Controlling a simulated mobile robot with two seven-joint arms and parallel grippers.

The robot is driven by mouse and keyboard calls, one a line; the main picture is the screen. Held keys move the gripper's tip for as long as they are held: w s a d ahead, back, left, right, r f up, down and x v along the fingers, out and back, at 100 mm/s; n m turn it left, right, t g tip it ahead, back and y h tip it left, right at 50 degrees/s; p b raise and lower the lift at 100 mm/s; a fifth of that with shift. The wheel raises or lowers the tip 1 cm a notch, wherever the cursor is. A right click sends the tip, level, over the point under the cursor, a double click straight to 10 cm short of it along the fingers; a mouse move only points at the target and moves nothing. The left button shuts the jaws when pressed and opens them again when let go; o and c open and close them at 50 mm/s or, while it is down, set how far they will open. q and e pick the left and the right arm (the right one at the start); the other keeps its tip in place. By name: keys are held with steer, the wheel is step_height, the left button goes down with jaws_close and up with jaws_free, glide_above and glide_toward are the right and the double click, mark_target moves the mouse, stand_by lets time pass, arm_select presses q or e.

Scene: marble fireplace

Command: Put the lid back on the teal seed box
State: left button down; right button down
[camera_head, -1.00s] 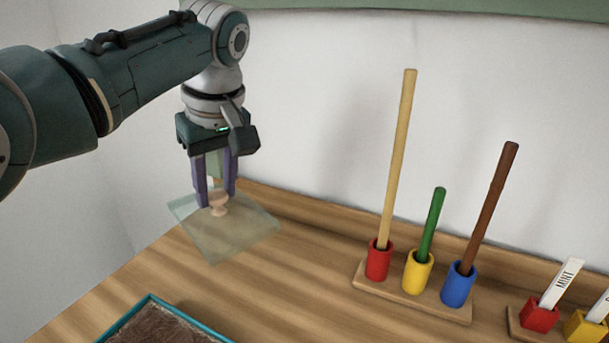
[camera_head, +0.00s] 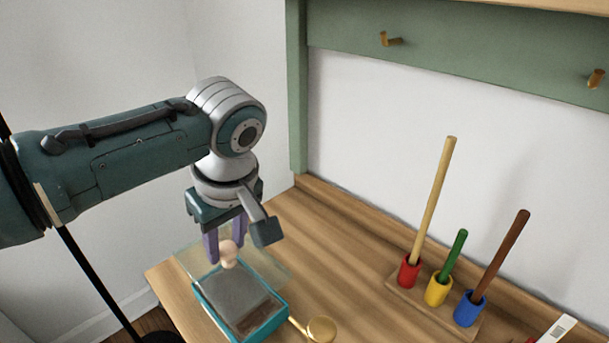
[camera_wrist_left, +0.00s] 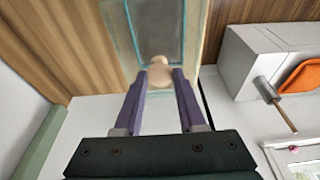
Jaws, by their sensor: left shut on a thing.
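The teal seed box (camera_head: 203,307) stands on the wooden table, filled with dark soil (camera_head: 250,323). The clear lid (camera_head: 272,266) is a see-through pane with a pale round knob (camera_head: 229,258). My left gripper (camera_head: 226,251) is shut on this knob and holds the lid over the far part of the box. The pane sticks out past the far edge, and the gap below it is hard to judge. In the left wrist view the knob (camera_wrist_left: 159,75) sits between the purple fingers (camera_wrist_left: 160,84), with the teal rim (camera_wrist_left: 134,38) beyond. My right gripper is out of view.
A brass-coloured scoop (camera_head: 321,329) lies right of the box. A wooden stand (camera_head: 408,292) with red, yellow and blue cups holding upright sticks is farther right. A green frame with hooks (camera_head: 390,40) is behind. Bare table (camera_head: 330,240) lies between box and back ledge.

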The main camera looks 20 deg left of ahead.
mark_target(233, 265)
arm_select(q)
steer(key=shift+r, duration=0.1)
steer(key=shift+f, duration=0.2)
step_height(233, 265, down, 6)
steer(key=b, duration=0.4)
steer(key=shift+f, duration=0.1)
steer(key=shift+p, duration=0.5)
stand_by(1.4)
steer(key=shift+f+b, duration=0.35)
steer(key=shift+f, duration=0.25)
stand_by(1.2)
